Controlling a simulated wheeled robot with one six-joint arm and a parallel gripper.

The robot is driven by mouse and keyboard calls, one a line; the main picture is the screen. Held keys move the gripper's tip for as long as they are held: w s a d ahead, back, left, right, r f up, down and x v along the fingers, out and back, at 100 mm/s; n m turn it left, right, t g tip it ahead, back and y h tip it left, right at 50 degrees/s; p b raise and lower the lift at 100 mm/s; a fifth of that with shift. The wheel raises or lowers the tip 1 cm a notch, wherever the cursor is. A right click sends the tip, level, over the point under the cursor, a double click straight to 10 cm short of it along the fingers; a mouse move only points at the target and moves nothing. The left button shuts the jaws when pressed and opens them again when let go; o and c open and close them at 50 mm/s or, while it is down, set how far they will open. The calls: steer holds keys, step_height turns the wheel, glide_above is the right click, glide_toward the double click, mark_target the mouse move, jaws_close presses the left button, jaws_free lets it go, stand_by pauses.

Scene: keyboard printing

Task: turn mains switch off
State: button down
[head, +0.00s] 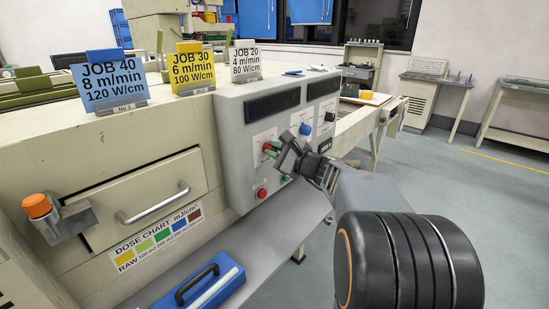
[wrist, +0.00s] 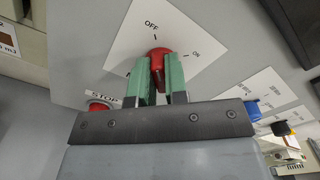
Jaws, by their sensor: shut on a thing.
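The mains switch is a red knob (wrist: 158,53) on a white plate marked OFF and ON, in the middle of the wrist view. In the head view it shows as a small red spot (head: 267,146) on the grey control panel (head: 235,132). My gripper (wrist: 160,72) has its two green fingers on either side of the knob, shut on it. The gripper also shows in the head view (head: 272,150), reaching the panel from the right. The knob's upper end lies just below the OFF mark, with ON to its right. The fingers hide its lower part.
A red stop button (head: 262,193) and a green button (head: 286,178) sit below the switch. A blue knob (head: 305,129) and a black knob (head: 330,117) lie to its right. Open floor is at the right.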

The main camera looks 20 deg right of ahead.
stand_by(0.4)
steer(key=c, duration=1.1)
jaws_free()
steer(key=shift+c, duration=0.2)
steer(key=v, duration=1.3)
steer(key=shift+s+d+p, duration=0.2)
steer(key=shift+s+p, duration=0.1)
steer(key=shift+s, duration=0.1)
